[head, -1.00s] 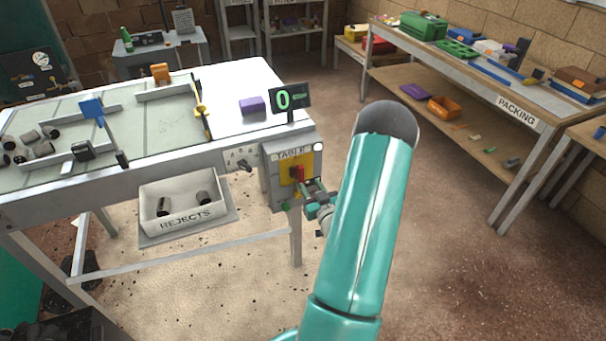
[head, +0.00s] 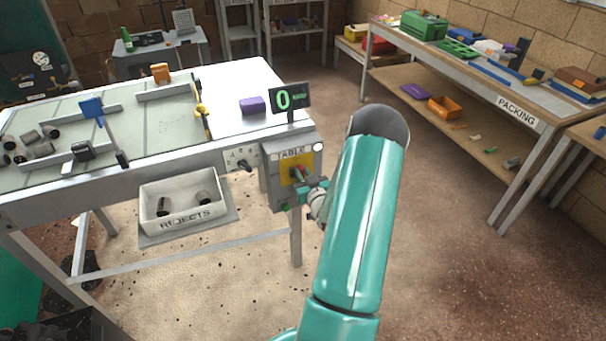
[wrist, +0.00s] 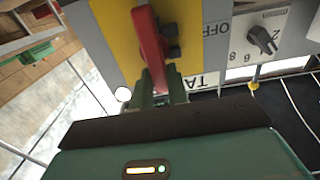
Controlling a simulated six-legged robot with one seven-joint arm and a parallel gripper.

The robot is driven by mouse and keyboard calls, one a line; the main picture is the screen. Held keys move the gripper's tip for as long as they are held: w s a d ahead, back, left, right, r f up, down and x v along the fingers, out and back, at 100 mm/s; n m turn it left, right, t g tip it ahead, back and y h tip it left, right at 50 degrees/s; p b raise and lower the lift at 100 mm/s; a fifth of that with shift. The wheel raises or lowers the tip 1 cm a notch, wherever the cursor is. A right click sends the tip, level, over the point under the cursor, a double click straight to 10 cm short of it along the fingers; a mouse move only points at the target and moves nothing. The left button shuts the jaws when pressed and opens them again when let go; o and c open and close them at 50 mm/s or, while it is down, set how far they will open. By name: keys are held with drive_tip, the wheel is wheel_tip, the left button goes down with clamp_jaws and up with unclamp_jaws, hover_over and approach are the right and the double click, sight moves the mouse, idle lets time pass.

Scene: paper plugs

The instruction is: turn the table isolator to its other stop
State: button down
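The table isolator is a grey box marked TABLE (head: 280,193) on the bench's right end, with a yellow plate (head: 286,168) and a red handle. In the wrist view the red handle (wrist: 149,40) stands out from the yellow plate (wrist: 113,25), beside OFF lettering. My gripper (head: 305,187) is at the handle, which it largely hides in the head view. In the wrist view my green fingers (wrist: 164,90) lie at either side of the handle's near end. Whether they press on it cannot be told.
A small dial switch (wrist: 262,40) sits beside the isolator. A lit display (head: 289,97) stands above it on the bench. A REJECTS bin (head: 185,222) hangs below, to the left. The packing bench (head: 480,85) is at right, with open floor between.

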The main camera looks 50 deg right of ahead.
sight(291, 172)
drive_tip(key=shift+n, duration=0.3)
drive_tip(key=n, duration=0.2)
drive_tip(key=a+n, duration=0.1)
drive_tip(key=n, duration=0.1)
drive_tip(key=shift+w+f, duration=0.15)
drive_tip(key=shift+w, duration=0.2)
drive_tip(key=n, duration=0.4)
drive_tip(key=shift+w+a+f+n, duration=0.2)
drive_tip(key=shift+a+f+n, duration=0.1)
drive_tip(key=shift+a, duration=0.1)
drive_tip(key=n, duration=0.3)
drive_tip(key=f+n, duration=0.1)
drive_tip(key=shift+w+a, duration=0.1)
drive_tip(key=shift+a, duration=0.15)
drive_tip(key=shift+f+n, duration=0.2)
drive_tip(key=shift+n, duration=1)
drive_tip(key=shift+f+n, duration=0.2)
drive_tip(key=shift+n, duration=1)
drive_tip(key=c, duration=1.4)
unclamp_jaws()
drive_tip(key=shift+o, duration=0.2)
